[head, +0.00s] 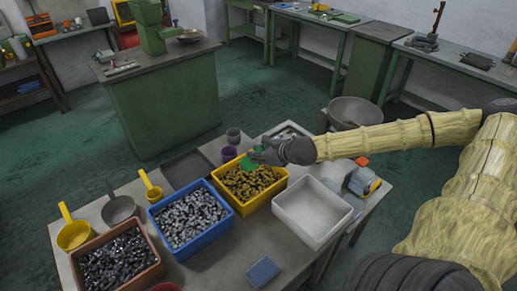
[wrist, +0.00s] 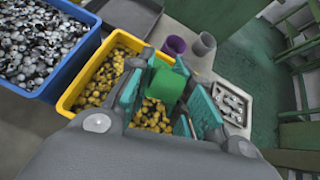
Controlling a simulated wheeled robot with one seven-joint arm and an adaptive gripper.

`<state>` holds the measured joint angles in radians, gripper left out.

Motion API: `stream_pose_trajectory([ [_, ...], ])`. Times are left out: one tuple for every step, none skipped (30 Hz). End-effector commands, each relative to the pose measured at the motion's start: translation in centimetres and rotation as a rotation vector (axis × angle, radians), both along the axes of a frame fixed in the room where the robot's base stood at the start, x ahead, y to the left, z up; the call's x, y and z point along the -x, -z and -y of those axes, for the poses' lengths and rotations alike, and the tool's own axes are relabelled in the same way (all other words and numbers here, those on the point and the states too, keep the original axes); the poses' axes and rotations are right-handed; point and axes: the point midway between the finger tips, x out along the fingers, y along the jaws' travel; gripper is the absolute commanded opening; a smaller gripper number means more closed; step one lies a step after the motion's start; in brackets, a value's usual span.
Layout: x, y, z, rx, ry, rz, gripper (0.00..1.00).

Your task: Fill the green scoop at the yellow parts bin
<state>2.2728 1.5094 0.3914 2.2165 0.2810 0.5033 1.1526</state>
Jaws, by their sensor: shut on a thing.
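The yellow parts bin (head: 267,198) stands on the table, filled with small brass-coloured parts. It also shows in the wrist view (wrist: 84,82), below and around my fingers. My gripper (head: 262,156) is over the bin's far side. The green scoop (head: 248,164) is held there, partly hidden by my gripper. In the wrist view my gripper (wrist: 166,100) has its teal-padded fingers on both sides of the green scoop (wrist: 168,88). I cannot tell whether the scoop touches the parts or holds any.
A blue bin (head: 186,247) of silvery parts and a brown bin (head: 150,277) of dark parts stand to the left. An empty white tray (head: 335,222) is close on the right. Yellow and grey scoops lie at the left. Purple and grey cups stand behind the yellow bin.

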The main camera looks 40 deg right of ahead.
Motion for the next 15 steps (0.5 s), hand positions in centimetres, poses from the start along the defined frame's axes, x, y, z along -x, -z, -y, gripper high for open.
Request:
stream_pose_trajectory([
  [-0.1, -0.2, 0.0, 0.005, -0.003, -0.018, 0.00],
  [-0.2, -0.1, 0.0, 0.005, -0.003, -0.028, 0.00],
  [-0.3, 0.0, 0.0, 0.006, -0.002, -0.041, 0.00],
  [-0.3, 0.1, 0.0, 0.008, -0.002, -0.051, 0.00],
  [-0.4, 0.2, -0.1, 0.009, -0.002, -0.061, 0.00],
  [-0.4, 0.4, -0.1, 0.010, -0.001, -0.075, 0.00],
  [-0.5, 0.4, -0.1, 0.012, -0.002, -0.084, 0.00],
  [-0.5, 0.5, -0.1, 0.014, -0.002, -0.094, 0.00],
  [-0.6, 0.6, 0.0, 0.016, -0.001, -0.107, 0.00],
  [-0.6, 0.7, -0.1, 0.017, -0.001, -0.117, 0.00],
  [-0.7, 0.8, -0.1, 0.018, -0.002, -0.126, 0.00],
  [-0.7, 1.0, -0.1, 0.020, -0.003, -0.140, 0.00],
  [-0.7, 1.1, -0.1, 0.021, -0.003, -0.150, 0.00],
  [-0.8, 1.2, -0.1, 0.022, -0.002, -0.159, 0.00],
  [-0.9, 1.3, -0.1, 0.023, -0.002, -0.172, 0.00],
])
